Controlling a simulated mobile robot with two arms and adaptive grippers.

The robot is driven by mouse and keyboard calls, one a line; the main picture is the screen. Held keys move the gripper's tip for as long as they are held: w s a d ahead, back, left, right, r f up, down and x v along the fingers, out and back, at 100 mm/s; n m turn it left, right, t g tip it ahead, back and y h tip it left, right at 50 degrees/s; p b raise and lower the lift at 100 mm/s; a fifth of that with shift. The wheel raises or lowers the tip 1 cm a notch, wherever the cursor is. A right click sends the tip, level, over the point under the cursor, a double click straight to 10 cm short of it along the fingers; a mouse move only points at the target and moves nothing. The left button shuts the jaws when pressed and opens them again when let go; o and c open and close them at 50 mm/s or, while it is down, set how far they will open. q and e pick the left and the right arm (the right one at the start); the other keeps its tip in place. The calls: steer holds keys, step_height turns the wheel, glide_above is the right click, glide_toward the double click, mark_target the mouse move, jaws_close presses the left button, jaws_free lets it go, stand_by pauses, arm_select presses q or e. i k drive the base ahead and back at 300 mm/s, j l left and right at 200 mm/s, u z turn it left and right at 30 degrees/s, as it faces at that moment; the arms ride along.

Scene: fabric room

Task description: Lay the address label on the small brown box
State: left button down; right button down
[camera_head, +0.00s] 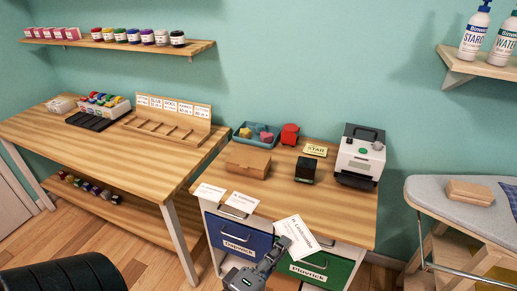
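The small brown box (247,161) sits closed on the wooden top of the drawer cabinet, left of the middle. A white label (297,234) with printed name text is pinched at its lower left by my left gripper (277,250). The label is tilted, in front of the cabinet's front edge and to the right of and nearer than the box, clear of it. Two more white labels, one on the left (208,192) and one beside it (240,202), lie at the cabinet's front left edge. My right gripper is not in view.
The cabinet top (335,215) also holds a blue tray (256,134), a red item (290,134), a dark stamp-like block (305,169), a yellow card (315,150) and a white-and-black machine (360,155). An ironing board (425,190) with a brown block (470,193) stands right.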

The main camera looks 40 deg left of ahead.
mark_target(231, 159)
steer(key=j+z, duration=0.2)
steer(key=j, duration=1.05)
steer(key=k+j+z, duration=0.2)
steer(key=j, duration=1)
steer(key=i, duration=0.1)
